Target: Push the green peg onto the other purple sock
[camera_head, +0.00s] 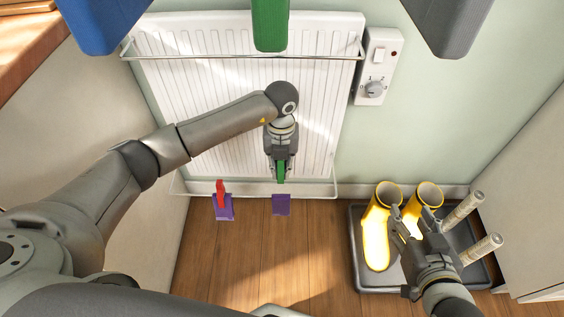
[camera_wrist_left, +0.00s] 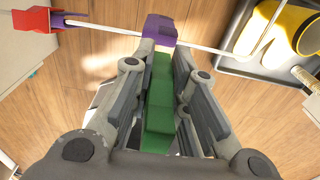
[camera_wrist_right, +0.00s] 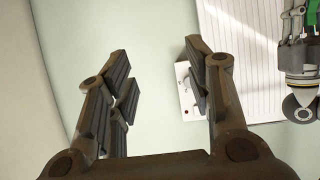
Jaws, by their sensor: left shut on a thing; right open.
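The green peg (camera_head: 281,172) is held in my left gripper (camera_head: 278,174), which is shut on it in front of the radiator's lower part. In the left wrist view the green peg (camera_wrist_left: 159,100) lies between the fingers, its far end close to the purple sock without a peg (camera_wrist_left: 159,30). In the head view this purple sock (camera_head: 281,205) hangs at the lower rail, just below the peg, with a small gap between. The other purple sock (camera_head: 224,208), to the left, carries a red peg (camera_head: 220,190). My right gripper (camera_head: 416,222) is open and empty, over the boots.
The lower rail (camera_head: 320,190) runs along the white radiator (camera_head: 200,110). Yellow boots (camera_head: 376,240) and two pale-handled rods (camera_head: 463,210) stand on a dark tray (camera_head: 375,286) at right. Blue, green and grey shapes hang close at the top. Wooden floor in front is clear.

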